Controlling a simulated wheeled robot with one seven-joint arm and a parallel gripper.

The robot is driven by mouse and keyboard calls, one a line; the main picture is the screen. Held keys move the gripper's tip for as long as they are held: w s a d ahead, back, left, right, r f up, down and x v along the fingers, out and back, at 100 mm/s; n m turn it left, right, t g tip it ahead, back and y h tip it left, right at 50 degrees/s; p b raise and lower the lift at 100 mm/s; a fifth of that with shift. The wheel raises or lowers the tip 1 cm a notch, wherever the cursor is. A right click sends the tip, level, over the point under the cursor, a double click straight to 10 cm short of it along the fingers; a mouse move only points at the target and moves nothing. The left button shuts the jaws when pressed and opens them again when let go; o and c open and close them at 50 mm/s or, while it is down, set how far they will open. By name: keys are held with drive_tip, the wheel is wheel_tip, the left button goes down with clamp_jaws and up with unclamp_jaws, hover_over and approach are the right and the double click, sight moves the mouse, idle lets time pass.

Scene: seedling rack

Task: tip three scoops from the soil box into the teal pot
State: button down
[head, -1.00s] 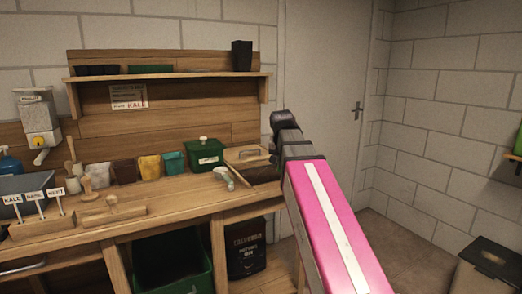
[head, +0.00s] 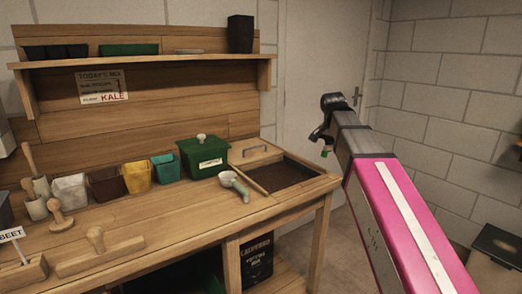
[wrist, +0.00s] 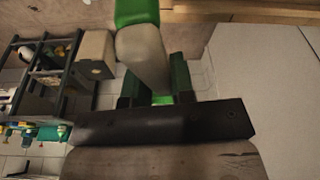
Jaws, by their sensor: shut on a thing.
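The teal pot (head: 165,168) stands upright on the bench, at the right end of a row of small pots. The soil box (head: 290,174) is sunk into the bench's right end, with dark soil showing. A pale grey-green scoop (head: 235,184) lies on the bench left of the soil box. My gripper (head: 325,143) is raised right of the soil box, away from bench and pots. In the wrist view its dark fingers (wrist: 154,88) are shut on a pale and green thing (wrist: 145,55). I cannot tell what it is.
A wooden lid with a handle (head: 262,151) lies at the soil box's back left. A green lidded bin (head: 203,157) stands between it and the teal pot. Yellow (head: 137,178), brown (head: 106,185) and white (head: 70,189) pots stand left. A shelf (head: 150,60) overhangs the bench.

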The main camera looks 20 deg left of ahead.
drive_tip(key=s+a+m+g+y, duration=0.15)
drive_tip(key=s+a, duration=0.25)
drive_tip(key=a, duration=0.9)
drive_tip(key=s+a+m+g, duration=0.1)
drive_tip(key=s+a+m, duration=0.25)
drive_tip(key=a, duration=1.05)
drive_tip(key=shift+n+t+h, duration=0.25)
drive_tip(key=shift+n, duration=0.25)
drive_tip(key=w+d+f, duration=0.1)
drive_tip(key=f, duration=0.3)
drive_tip(key=w+d+f, duration=0.1)
drive_tip(key=d+f, duration=0.1)
drive_tip(key=f, duration=0.2)
drive_tip(key=w+d+f, duration=0.1)
drive_tip(key=d+f, duration=0.1)
drive_tip(key=f, duration=0.2)
drive_tip(key=shift+f, duration=0.25)
drive_tip(key=shift+a+r, duration=0.1)
drive_tip(key=shift+r, duration=0.1)
wheel_tip(320, 180, up, 10)
drive_tip(key=s+a+t+h, duration=0.2)
drive_tip(key=h, duration=0.1)
drive_tip(key=shift+s+a+f+t, duration=0.2)
drive_tip(key=shift+a+t, duration=0.1)
drive_tip(key=shift+t, duration=0.1)
